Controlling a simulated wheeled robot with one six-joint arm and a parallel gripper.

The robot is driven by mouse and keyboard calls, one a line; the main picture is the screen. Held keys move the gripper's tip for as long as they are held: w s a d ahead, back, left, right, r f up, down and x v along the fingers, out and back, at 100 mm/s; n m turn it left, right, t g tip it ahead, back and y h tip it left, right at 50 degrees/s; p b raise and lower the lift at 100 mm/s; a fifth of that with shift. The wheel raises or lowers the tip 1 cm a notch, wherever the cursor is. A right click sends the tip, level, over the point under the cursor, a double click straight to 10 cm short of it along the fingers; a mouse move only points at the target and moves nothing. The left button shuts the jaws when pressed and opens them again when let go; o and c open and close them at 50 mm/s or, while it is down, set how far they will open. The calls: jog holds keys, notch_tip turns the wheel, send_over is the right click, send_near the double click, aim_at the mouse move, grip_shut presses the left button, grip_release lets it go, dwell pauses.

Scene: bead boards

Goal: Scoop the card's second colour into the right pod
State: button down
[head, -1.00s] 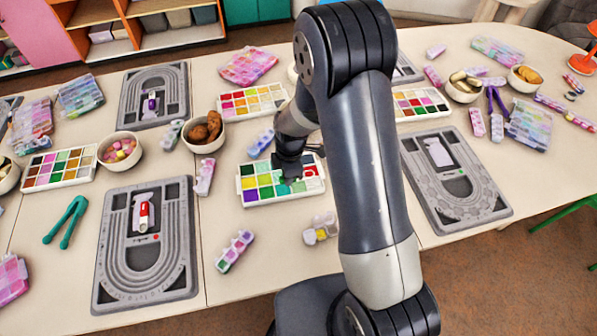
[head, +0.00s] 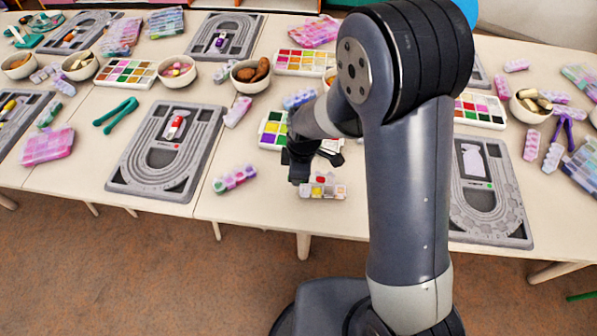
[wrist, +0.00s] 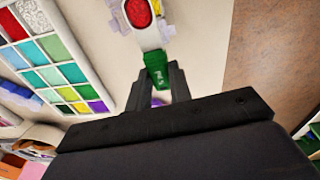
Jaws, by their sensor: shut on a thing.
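My gripper (wrist: 157,82) is shut on the green handle of a scoop (wrist: 158,62), seen in the wrist view. The scoop's pale bowl (wrist: 151,36) holds a round patch of red (wrist: 138,12) near the top edge. Lilac parts of the right pod (wrist: 168,29) show around and behind it. In the head view my gripper (head: 299,165) is just left of and above the right pod (head: 335,193), near the table's front edge. Red and yellow show at that pod; I cannot tell whether the bowl touches it. The left pod (head: 236,178) lies to the left. The bead palette (head: 268,128) is partly hidden by my arm.
Grey bead boards stand left (head: 204,150) and right (head: 512,225); the marks on their white pieces are too small to read. Green tongs (head: 115,116), bowls and more palettes lie further off. The table is clear between the left pod and my gripper.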

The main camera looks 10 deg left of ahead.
aim_at(313, 179)
jog(key=shift+d+f+y+b, duration=0.25)
jog(key=shift+f+b, duration=0.3)
jog(key=shift+b, duration=0.25)
jog(key=shift+d+f+y+b, duration=0.1)
jog(key=shift+f+y+b, duration=0.1)
jog(key=shift+f+b, duration=0.45)
jog(key=shift+d+f+y+b, duration=0.25)
jog(key=shift+f+b, duration=0.15)
jog(key=shift+b, duration=0.5)
jog(key=d+r+y+b, duration=0.1)
jog(key=y+b, duration=0.1)
jog(key=b, duration=0.1)
jog(key=r+y+b, duration=0.1)
jog(key=b, duration=0.2)
jog(key=shift+w+d+r+y, duration=0.1)
jog(key=shift+d+y, duration=0.25)
jog(key=shift+y, duration=0.05)
jog(key=shift+r+p, duration=0.15)
jog(key=shift+p, duration=0.15)
jog(key=shift+a, duration=0.1)
jog(key=shift+b, duration=0.9)
jog(key=shift+d+r+y, duration=0.2)
jog(key=shift+r+y, duration=0.05)
jog(key=shift+y, duration=0.15)
jog(key=shift+d+f+b, duration=0.1)
jog(key=shift+b, duration=0.8)
jog(key=shift+d+r+y+b, duration=0.35)
jog(key=shift+y+b, duration=0.45)
jog(key=shift+b, duration=0.65)
